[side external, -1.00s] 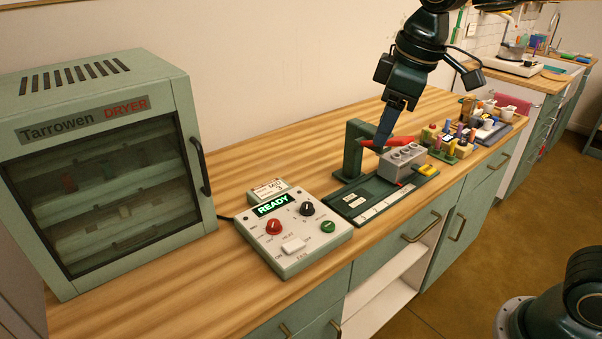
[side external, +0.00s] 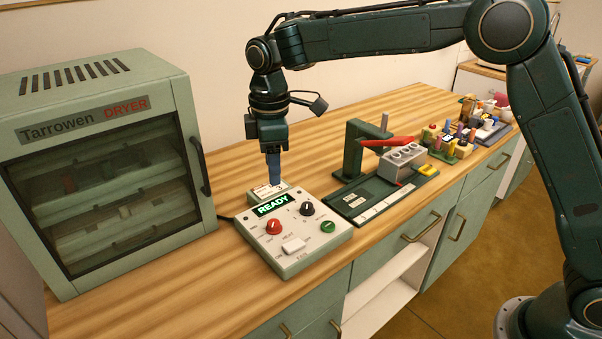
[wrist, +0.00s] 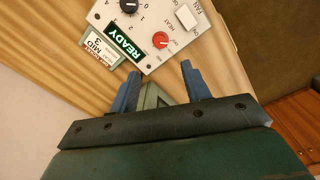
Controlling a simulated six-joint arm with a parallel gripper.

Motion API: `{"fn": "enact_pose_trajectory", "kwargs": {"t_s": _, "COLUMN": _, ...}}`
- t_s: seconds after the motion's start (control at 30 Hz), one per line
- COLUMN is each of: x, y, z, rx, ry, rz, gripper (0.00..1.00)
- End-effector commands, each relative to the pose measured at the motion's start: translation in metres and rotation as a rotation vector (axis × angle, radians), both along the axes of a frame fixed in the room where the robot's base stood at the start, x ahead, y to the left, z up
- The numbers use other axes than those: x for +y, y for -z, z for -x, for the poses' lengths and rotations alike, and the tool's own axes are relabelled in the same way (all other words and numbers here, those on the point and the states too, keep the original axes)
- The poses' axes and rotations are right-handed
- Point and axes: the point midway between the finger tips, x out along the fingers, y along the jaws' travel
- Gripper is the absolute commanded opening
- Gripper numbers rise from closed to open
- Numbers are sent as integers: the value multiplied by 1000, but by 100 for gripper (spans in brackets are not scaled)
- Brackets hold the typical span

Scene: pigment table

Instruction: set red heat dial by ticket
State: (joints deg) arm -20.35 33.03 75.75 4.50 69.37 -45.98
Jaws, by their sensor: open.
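The red heat dial (side external: 274,227) is on the left of the pale control box, below the lit READY display (side external: 272,205). In the wrist view the red dial (wrist: 160,40) sits ahead of the fingers, beside the word HEAT. The ticket (side external: 266,190) stands behind the box; in the wrist view the ticket (wrist: 99,47) reads MID and 3, with smaller print I cannot read fully. My gripper (side external: 274,180) points down above the back of the box near the ticket. In the wrist view my gripper (wrist: 158,82) is open, with nothing between its blue fingers.
The dryer (side external: 105,170) stands left. A green press stand (side external: 355,150) with a red lever (side external: 388,142) stands right. The front left worktop is clear.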

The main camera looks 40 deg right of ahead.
Motion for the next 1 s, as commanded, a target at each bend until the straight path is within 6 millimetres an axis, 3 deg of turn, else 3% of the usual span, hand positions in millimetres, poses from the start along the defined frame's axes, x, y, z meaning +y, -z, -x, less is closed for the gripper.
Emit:
{"fn": "enact_pose_trajectory", "kwargs": {"t_s": 0.57, "x": 4, "y": 18, "z": -4, "rx": 7, "ry": -16, "rz": 3, "gripper": 48}}
{"fn": "enact_pose_trajectory", "kwargs": {"t_s": 1.0, "x": 2, "y": 79, "z": -5, "rx": 10, "ry": -15, "rz": 3, "gripper": 48}}
